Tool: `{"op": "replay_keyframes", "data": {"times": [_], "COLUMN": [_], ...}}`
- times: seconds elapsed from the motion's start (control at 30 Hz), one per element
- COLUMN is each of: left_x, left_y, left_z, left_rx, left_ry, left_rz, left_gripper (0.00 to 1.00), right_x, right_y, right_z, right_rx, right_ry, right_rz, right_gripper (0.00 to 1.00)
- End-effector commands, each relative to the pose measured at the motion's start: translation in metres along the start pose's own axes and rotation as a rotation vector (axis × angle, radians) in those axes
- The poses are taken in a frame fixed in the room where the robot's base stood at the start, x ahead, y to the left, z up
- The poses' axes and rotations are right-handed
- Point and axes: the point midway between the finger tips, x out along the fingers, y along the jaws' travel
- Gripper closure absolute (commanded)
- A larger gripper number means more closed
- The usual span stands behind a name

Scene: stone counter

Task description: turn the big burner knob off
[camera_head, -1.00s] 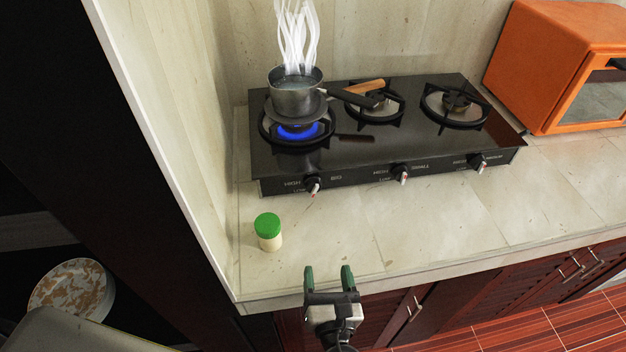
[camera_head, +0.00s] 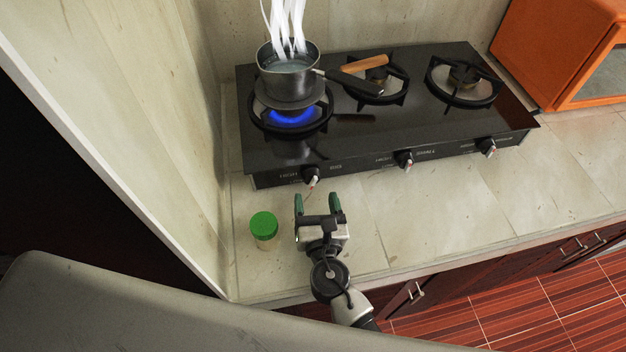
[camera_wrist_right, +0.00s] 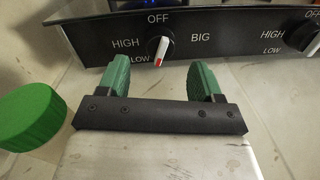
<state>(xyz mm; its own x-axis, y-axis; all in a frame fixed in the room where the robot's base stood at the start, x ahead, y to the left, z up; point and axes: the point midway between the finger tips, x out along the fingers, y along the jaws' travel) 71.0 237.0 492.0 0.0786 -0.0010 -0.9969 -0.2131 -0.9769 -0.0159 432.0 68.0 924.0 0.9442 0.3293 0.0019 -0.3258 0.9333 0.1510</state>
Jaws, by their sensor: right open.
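The big burner knob (camera_head: 310,176) is the left one on the stove's front panel. In the right wrist view the knob (camera_wrist_right: 159,49) is black with a white and red pointer directed down, slightly left, near LOW, with OFF marked above it. A blue flame (camera_head: 293,117) burns under the steaming pot (camera_head: 289,76) on the left burner. My right gripper (camera_head: 317,203) is open and empty over the counter, just in front of the knob and apart from it. In the right wrist view its green fingertips (camera_wrist_right: 160,75) stand either side of the knob's line. My left gripper is not in view.
A green-capped jar (camera_head: 263,228) stands on the counter left of my right gripper. The black stove (camera_head: 400,120) has two more knobs to the right. A wooden-handled utensil (camera_head: 364,62) lies by the middle burner. An orange microwave (camera_head: 555,45) stands at the back right.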

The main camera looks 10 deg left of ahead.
Motion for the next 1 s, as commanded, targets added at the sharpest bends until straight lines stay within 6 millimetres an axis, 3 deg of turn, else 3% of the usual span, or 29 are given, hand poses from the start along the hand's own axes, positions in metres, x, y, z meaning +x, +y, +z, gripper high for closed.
{"op": "replay_keyframes", "data": {"times": [0.1,0.3,0.67,0.9,1.0], "left_x": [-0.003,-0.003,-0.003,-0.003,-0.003], "left_y": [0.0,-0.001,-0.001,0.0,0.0], "left_z": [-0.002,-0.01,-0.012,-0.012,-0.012], "left_rx": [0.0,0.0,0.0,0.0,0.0], "left_ry": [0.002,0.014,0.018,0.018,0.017], "left_rz": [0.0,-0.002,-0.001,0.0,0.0], "left_gripper": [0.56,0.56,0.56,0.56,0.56], "right_x": [0.022,0.042,0.046,0.046,0.046], "right_y": [0.0,0.0,0.0,0.0,-0.001], "right_z": [0.002,0.0,-0.001,-0.001,-0.001], "right_rx": [0.0,0.001,0.001,0.0,0.0], "right_ry": [-0.001,0.0,0.001,0.001,0.001], "right_rz": [0.0,0.0,0.0,-0.001,-0.001], "right_gripper": [0.34,0.34,0.36,0.73,0.84]}}
